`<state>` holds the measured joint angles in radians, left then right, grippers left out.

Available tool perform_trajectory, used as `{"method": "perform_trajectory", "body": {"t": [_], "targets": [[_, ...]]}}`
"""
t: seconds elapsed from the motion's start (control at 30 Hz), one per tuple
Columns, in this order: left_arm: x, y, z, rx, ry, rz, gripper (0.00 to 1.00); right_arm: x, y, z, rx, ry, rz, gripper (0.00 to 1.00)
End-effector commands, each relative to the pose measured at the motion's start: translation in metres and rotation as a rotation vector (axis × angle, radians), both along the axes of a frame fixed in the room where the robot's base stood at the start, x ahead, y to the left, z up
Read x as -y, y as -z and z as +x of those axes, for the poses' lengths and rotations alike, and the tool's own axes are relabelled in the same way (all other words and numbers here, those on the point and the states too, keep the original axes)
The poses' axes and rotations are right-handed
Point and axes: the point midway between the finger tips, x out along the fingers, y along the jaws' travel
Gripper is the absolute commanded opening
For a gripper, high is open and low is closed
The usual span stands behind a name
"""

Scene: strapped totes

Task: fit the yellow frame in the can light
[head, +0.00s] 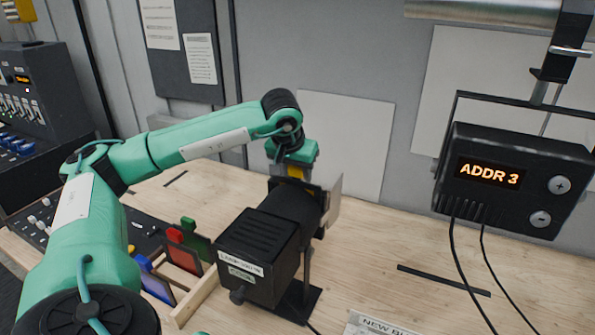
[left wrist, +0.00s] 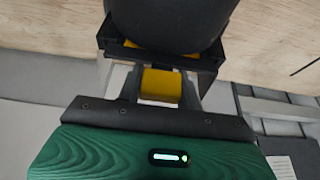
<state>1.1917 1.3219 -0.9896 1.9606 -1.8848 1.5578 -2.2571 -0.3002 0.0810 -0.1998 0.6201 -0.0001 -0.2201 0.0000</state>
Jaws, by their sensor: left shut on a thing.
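The black can light (head: 265,245) stands on the wooden table on a stand, its front end pointing away toward the wall. My left gripper (head: 294,168) is at that far end, reaching down from above. It is shut on the yellow frame (head: 296,173), of which only a small tab shows in the head view. In the left wrist view the yellow tab (left wrist: 161,86) is between the fingers, and a yellow strip shows at the dark holder on the can's end (left wrist: 165,22). I cannot tell how deep the frame sits. My right gripper is not in view.
A wooden rack (head: 196,298) with red, green and blue frames stands left of the can. A control box (head: 510,180) reading ADDR 3 hangs at the right with cables below. A mixer desk (head: 40,215) is at the left. The table right of the can is mostly clear.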

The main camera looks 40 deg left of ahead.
Motion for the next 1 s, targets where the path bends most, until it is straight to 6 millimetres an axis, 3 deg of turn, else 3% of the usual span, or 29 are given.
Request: {"method": "perform_trajectory", "body": {"t": [1.0], "targets": [[0.000, 0.024, 0.000, 0.001, 0.000, -0.001, 0.09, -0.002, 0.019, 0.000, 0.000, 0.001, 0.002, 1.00]]}}
